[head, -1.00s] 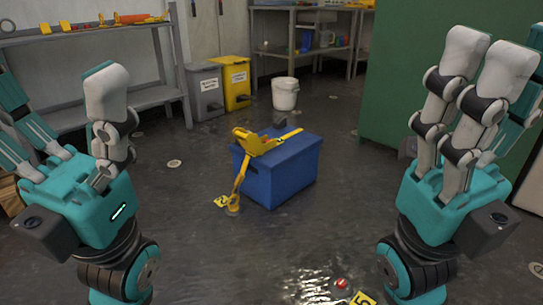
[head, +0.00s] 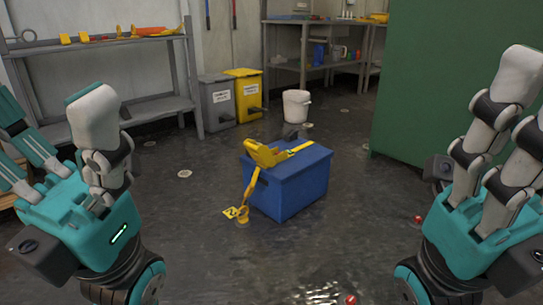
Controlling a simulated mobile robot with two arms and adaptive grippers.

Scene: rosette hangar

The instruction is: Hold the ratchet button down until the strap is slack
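A yellow ratchet (head: 265,154) sits on top of a blue crate (head: 291,190) on the floor ahead. A yellow strap (head: 302,146) runs over the lid, and another length (head: 250,188) runs down the crate's left side to a floor anchor (head: 241,217). The ratchet button is too small to tell. My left gripper (head: 62,150) is raised at the left, fingers spread and empty. My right gripper (head: 503,140) is raised at the right, empty, its fingers extended and partly cut off by the frame. Both are well apart from the crate.
Wet floor lies clear around the crate, with small red objects (head: 350,300) at the front right. A white bucket (head: 296,105), grey bin (head: 217,103) and yellow bin (head: 246,95) stand behind. A green cabinet (head: 445,90) is at the right; shelving (head: 160,104) is at the left.

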